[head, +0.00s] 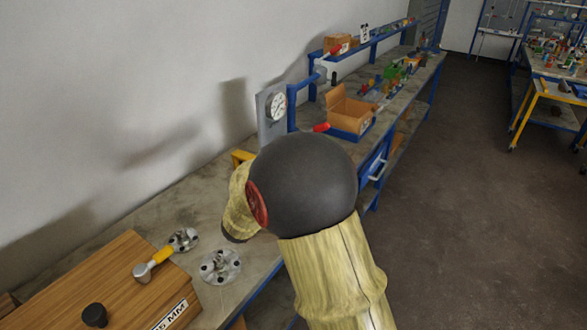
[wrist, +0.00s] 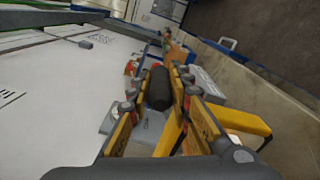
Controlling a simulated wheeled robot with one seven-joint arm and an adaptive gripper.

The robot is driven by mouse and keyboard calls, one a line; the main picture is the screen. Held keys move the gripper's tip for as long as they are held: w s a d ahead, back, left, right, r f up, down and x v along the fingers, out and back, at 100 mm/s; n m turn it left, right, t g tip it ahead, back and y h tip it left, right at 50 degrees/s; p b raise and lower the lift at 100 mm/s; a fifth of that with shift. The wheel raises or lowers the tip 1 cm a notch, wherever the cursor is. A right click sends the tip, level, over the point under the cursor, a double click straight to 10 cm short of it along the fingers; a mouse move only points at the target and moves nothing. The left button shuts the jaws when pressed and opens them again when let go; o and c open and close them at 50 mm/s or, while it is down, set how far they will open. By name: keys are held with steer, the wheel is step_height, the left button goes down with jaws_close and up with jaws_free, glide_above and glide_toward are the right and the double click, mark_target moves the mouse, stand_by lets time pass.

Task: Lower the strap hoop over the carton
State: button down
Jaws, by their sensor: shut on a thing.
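My gripper (wrist: 158,92) shows in the wrist view with its two yellow fingers on either side of a black, rounded cylindrical piece (wrist: 159,86), and it is shut on it. I cannot tell what that piece belongs to. In the head view my own arm hides the gripper and whatever it holds. No strap hoop can be made out clearly in either view. An open brown box (head: 345,110) with its lid up stands on the bench in the head view, beyond my arm; I cannot tell if it is the carton.
A gauge on a grey panel (head: 271,114) stands behind my arm. A yellow bracket (wrist: 240,122) is close right of the fingers. The floor (head: 470,200) at right is clear.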

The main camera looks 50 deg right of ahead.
steer(key=shift+s+f+b, duration=0.4)
steer(key=shift+f, duration=0.65)
steer(key=c, duration=1.6)
jaws_free()
steer(key=shift+r, duration=0.1)
steer(key=shift+c, duration=0.2)
steer(key=shift+r, duration=0.1)
steer(key=shift+a, duration=0.3)
steer(key=a, duration=0.3)
steer(key=s+a, duration=0.1)
steer(key=a, duration=0.7)
steer(key=shift+s+a, duration=0.1)
steer(key=shift+s, duration=0.25)
